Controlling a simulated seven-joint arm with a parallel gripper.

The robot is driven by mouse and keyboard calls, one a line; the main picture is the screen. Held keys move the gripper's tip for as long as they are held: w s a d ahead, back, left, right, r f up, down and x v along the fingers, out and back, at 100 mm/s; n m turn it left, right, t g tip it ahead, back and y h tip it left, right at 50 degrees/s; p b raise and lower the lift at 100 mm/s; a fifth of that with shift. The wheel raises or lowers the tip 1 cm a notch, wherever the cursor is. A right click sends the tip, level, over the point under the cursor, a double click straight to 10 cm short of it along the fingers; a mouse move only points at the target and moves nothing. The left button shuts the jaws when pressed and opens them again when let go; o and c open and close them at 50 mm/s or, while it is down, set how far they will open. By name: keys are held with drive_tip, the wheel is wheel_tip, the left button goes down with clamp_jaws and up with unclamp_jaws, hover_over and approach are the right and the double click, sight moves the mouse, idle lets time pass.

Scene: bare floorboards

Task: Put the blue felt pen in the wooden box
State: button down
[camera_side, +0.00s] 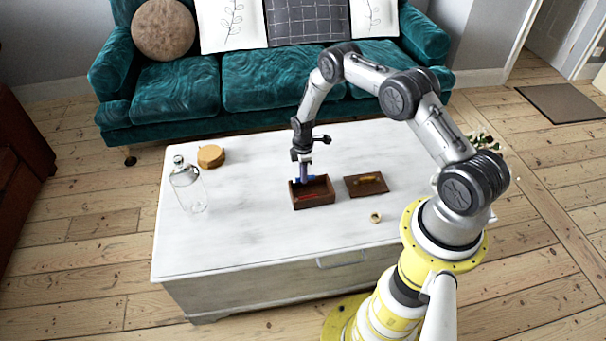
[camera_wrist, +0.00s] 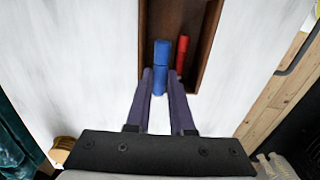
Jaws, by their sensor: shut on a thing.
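The wooden box (camera_side: 315,203) stands open on the white table, dark brown and rectangular. My gripper (camera_side: 303,178) points down at the box's back left part. It is shut on the blue felt pen (camera_wrist: 161,54), which shows between the fingertips (camera_wrist: 161,78) in the wrist view. The pen's far end is over or inside the box (camera_wrist: 143,35); its height above the box floor is hard to tell. A red pen (camera_wrist: 182,50) lies in the box to the right of the blue one.
A flat brown tray (camera_side: 352,192) with a small orange-brown item lies right of the box. A small ring-like object (camera_side: 375,217) is near the front. A clear glass bottle (camera_side: 188,187) and a round wooden piece (camera_side: 211,156) stand left. The table's front left is clear.

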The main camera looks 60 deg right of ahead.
drive_tip(key=shift+f, duration=1.3)
drive_tip(key=shift+f, duration=0.35)
drive_tip(key=shift+f, duration=0.55)
drive_tip(key=c, duration=0.7)
unclamp_jaws()
drive_tip(key=shift+w+d+r, duration=0.1)
drive_tip(key=shift+r, duration=3.9)
